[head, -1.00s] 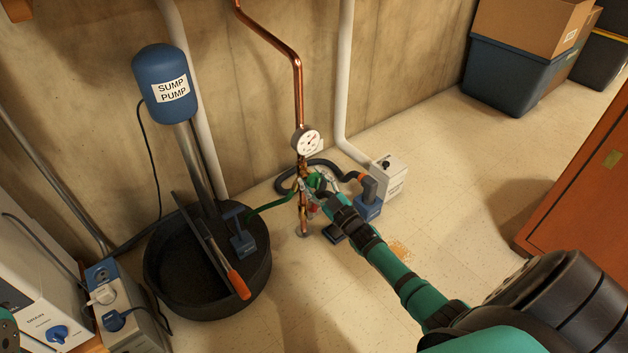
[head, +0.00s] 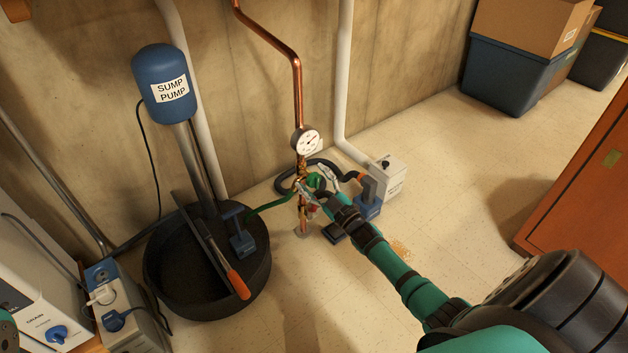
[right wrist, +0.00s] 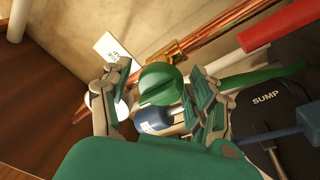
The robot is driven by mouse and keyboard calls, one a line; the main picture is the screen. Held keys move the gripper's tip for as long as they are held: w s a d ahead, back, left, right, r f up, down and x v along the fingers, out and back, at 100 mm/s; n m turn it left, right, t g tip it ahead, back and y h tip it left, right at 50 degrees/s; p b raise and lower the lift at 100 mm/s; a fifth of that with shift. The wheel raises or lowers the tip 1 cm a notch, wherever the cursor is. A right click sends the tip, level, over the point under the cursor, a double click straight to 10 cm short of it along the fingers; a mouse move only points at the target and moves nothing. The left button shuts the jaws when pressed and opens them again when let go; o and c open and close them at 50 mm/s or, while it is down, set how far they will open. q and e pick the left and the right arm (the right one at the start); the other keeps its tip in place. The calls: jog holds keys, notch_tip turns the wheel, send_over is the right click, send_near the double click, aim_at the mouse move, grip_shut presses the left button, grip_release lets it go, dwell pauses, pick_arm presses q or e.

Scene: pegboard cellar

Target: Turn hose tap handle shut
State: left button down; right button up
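The green tap handle (head: 315,180) sits on the copper pipework below the round gauge (head: 306,141). In the right wrist view the round green handle (right wrist: 160,84), with a raised ridge, shows between the two fingers. My right gripper (head: 318,188) is open at the handle, with one finger on each side; it also shows in the right wrist view (right wrist: 163,88). The right finger looks close to the handle and a gap shows at the left finger. I cannot tell whether either touches. A green hose (head: 270,203) leads left from the tap. My left gripper is out of view.
The black sump basin (head: 163,295) with the blue sump pump (head: 165,82) stands left of the tap. A white box (head: 388,176) and a blue pipe fitting (head: 368,205) are close on the right. An orange-brown cabinet (head: 585,190) stands far right.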

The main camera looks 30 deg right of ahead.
jog(key=a+v, duration=0.1)
jog(key=v, duration=1.1)
jog(key=shift+d, duration=0.4)
jog(key=shift+r, duration=0.1)
